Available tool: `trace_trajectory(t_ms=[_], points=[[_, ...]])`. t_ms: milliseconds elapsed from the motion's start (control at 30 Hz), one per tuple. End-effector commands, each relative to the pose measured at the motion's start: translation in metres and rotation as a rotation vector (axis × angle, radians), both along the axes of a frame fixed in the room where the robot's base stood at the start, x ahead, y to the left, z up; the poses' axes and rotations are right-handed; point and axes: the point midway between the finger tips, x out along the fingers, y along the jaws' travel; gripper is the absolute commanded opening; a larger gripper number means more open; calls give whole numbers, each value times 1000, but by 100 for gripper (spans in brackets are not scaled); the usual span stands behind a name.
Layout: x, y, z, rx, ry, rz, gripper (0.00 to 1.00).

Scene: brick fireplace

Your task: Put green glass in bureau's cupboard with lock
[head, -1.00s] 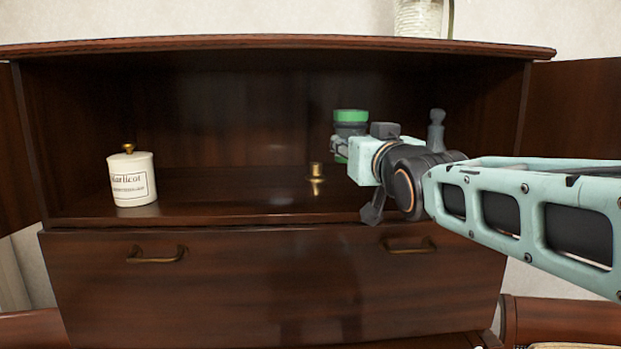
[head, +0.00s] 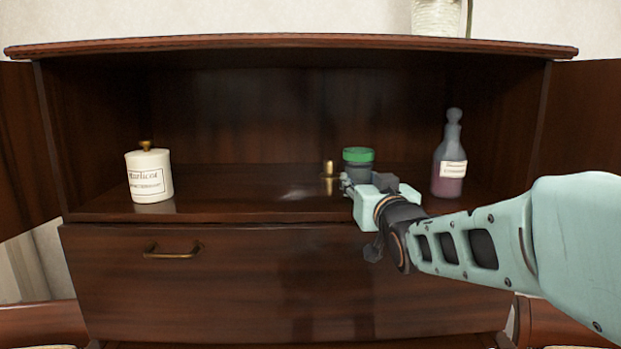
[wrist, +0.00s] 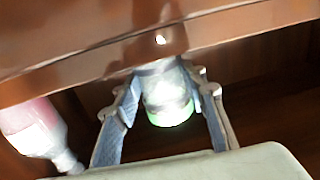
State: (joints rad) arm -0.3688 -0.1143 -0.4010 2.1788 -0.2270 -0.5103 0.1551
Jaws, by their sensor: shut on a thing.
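The green glass (head: 358,156) has a bright green rim and a dark-looking body in the head view. It is inside the open compartment of the dark wood bureau (head: 280,276), low over the shelf near its front. My gripper (head: 352,185) is shut around the glass. In the wrist view the glass (wrist: 165,92) sits between both fingers of my gripper (wrist: 168,112). Whether its base touches the shelf I cannot tell. The cupboard doors stand open at the left (head: 18,150) and right (head: 585,140). A small brass piece (head: 328,170) stands left of the glass.
A white labelled jar (head: 150,176) stands on the shelf at the left. A bottle with purple liquid (head: 450,165) stands right of my gripper and also shows in the wrist view (wrist: 35,128). The shelf between jar and brass piece is clear.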

Motion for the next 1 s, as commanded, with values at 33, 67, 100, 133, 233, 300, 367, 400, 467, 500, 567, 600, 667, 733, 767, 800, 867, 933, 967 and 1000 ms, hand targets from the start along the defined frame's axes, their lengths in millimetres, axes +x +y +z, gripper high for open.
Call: trace_trajectory(t_ms=[33, 67, 100, 133, 233, 300, 367, 400, 467, 500, 567, 600, 667, 733, 767, 800, 867, 933, 967, 1000], points=[[0, 0, -1, 0, 0, 0, 7], [0, 0, -2, 0, 0, 0, 7], [0, 0, -3, 0, 0, 0, 7], [0, 0, -4, 0, 0, 0, 7], [0, 0, -4, 0, 2, 0, 43], [0, 0, -4, 0, 2, 0, 51], [0, 0, -4, 0, 2, 0, 57], [0, 0, -4, 0, 2, 0, 57], [0, 0, -4, 0, 2, 0, 57], [0, 0, -4, 0, 2, 0, 57], [0, 0, -4, 0, 2, 0, 57], [0, 0, -4, 0, 2, 0, 57], [0, 0, -3, 0, 2, 0, 57], [0, 0, 0, 0, 2, 0, 57], [0, 0, 1, 0, 2, 0, 57], [-1, 0, 1, 0, 2, -1, 57], [-8, -1, -1, 1, 2, -1, 57], [-17, -2, -1, 2, 1, 0, 57], [-22, -2, -1, 3, 0, 0, 57], [-28, -2, -1, 2, -1, 0, 57]])
